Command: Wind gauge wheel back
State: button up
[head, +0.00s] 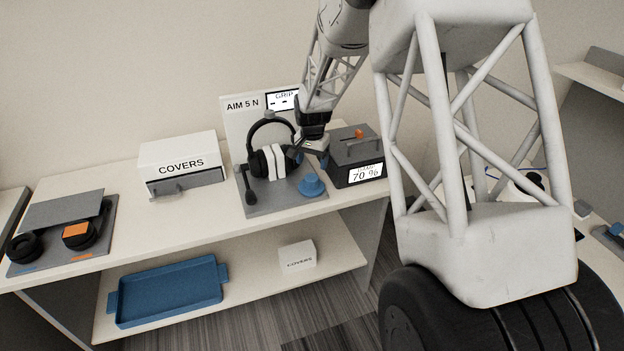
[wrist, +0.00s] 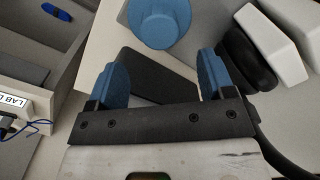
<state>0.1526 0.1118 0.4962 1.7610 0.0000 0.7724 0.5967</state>
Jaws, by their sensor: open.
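The blue gauge wheel (head: 312,186) sits at the right front of a grey base plate (head: 262,203). It also shows at the top of the wrist view (wrist: 160,20), ahead of the fingertips and apart from them. A black headset (head: 268,131) stands on the plate around white blocks (head: 271,162). My gripper (head: 305,152) is beside the right earcup, above and behind the wheel. In the wrist view its blue-padded fingers (wrist: 163,66) are open with nothing held between them. The panel behind reads AIM 5 N, and its GRIP display (head: 283,100) shows dashes.
A dark grey box (head: 352,150) with a 70 % display stands close right of the gripper. A white COVERS box (head: 180,160) is left of the gauge. Another earcup stand (head: 62,225) is far left. A blue tray (head: 168,290) lies on the lower shelf.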

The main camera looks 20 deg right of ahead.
aim_at(312, 176)
jog(key=shift+f, duration=3.85)
jog(key=c, duration=0.9)
jog(key=shift+n, duration=0.3)
jog(key=shift+a+n, duration=0.1)
jog(key=shift+n, duration=2.6)
